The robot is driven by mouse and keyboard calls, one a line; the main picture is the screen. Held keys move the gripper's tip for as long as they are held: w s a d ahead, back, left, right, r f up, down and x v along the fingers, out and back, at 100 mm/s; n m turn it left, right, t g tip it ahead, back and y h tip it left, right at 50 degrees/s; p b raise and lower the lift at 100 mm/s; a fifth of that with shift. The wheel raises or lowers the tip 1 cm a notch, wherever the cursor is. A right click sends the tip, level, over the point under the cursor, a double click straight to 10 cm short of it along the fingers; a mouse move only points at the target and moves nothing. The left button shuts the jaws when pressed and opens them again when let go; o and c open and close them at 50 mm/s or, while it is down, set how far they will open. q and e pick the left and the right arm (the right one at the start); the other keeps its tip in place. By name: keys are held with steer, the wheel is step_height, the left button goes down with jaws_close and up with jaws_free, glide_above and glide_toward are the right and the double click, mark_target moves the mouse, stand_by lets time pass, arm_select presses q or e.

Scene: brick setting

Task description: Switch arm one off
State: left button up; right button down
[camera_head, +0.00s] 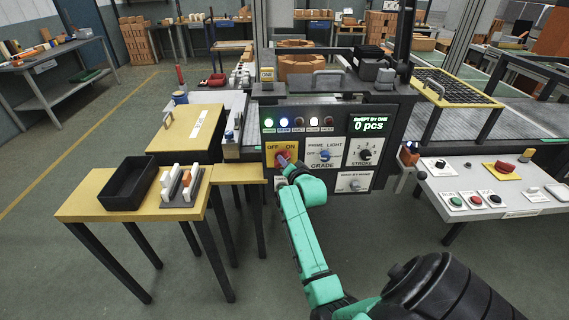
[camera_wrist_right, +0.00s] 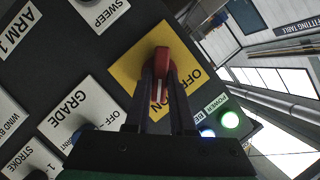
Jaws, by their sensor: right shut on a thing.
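The red rotary switch knob (camera_wrist_right: 164,62) sits on a yellow plate (camera_wrist_right: 126,73) marked OFF and ON, on the dark control panel (camera_head: 335,187). In the right wrist view its white mark points towards the ON label. My right gripper (camera_head: 285,162) is at this switch in the head view, partly covering it. The wrist view shows its two dark fingers on either side of the knob, shut on it. An ARM 1 label (camera_wrist_right: 12,28) shows on the panel there. My left gripper is not in view.
The panel also has a grade knob (camera_head: 325,154), a stroke knob (camera_head: 365,152), lit lamps (camera_head: 284,122) and a green display reading 0 pcs (camera_head: 369,125). A yellow table (camera_head: 90,207) with a black tray (camera_head: 129,184) stands left; a grey button console (camera_head: 480,182) stands right.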

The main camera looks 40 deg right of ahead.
steer(key=shift+w+a+f+n+g+h+b, duration=0.15)
steer(key=shift+n+g+h+b, duration=0.8)
steer(key=shift+n, duration=1.1)
steer(key=shift+w+a+f+n+g+h+b, duration=0.15)
steer(key=shift+n+g+h+b, duration=0.5)
steer(key=shift+n+h+b, duration=1)
steer(key=shift+w+a+f+n+g+h+b, duration=0.2)
steer(key=shift+n+g+h+b, duration=0.5)
steer(key=shift+n, duration=1.7)
steer(key=shift+s+r+g, duration=0.15)
steer(key=shift+r+g, duration=0.05)
steer(key=shift+g, duration=0.1)
